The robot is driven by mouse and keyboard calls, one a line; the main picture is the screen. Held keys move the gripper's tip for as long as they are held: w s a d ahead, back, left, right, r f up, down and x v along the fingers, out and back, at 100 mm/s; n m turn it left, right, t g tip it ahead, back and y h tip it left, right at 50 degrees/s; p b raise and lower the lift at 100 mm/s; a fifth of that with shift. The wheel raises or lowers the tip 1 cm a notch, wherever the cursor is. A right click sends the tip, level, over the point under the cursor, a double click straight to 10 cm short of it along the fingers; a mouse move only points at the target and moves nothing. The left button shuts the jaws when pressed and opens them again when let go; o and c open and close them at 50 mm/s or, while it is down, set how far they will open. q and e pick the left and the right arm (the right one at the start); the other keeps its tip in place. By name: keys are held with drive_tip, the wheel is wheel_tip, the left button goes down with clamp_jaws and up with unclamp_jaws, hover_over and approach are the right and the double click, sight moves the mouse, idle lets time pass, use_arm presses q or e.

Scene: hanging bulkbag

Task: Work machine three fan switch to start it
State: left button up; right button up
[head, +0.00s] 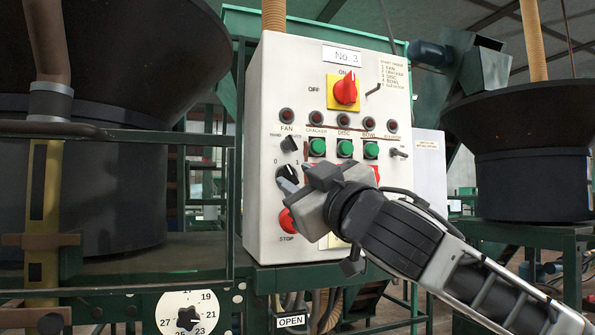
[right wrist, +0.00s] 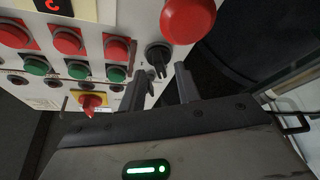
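The machine three control panel (head: 262,110) is a white box marked No 3. Its fan switch (head: 287,173) is a black rotary knob with 0 and 1 marks, below the FAN label; my gripper partly covers it. In the right wrist view the black knob (right wrist: 158,54) appears just beyond and between the fingertips. My right gripper (head: 289,201) is in front of the panel's lower left, open with nothing held. Its two fingers stand apart in the right wrist view (right wrist: 161,76). Whether a finger touches the knob is unclear. My left gripper is out of view.
A red stop button (head: 287,220) sits right below the knob, close to my gripper. Green buttons (head: 344,149), indicator lamps and a red-on-yellow isolator (head: 345,90) are higher up. A dark hopper (head: 100,170) behind green framing stands left; another hopper (head: 530,150) stands right.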

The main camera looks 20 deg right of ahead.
drive_tip(key=shift+w+a+r, duration=0.15)
drive_tip(key=shift+w, duration=0.35)
clamp_jaws()
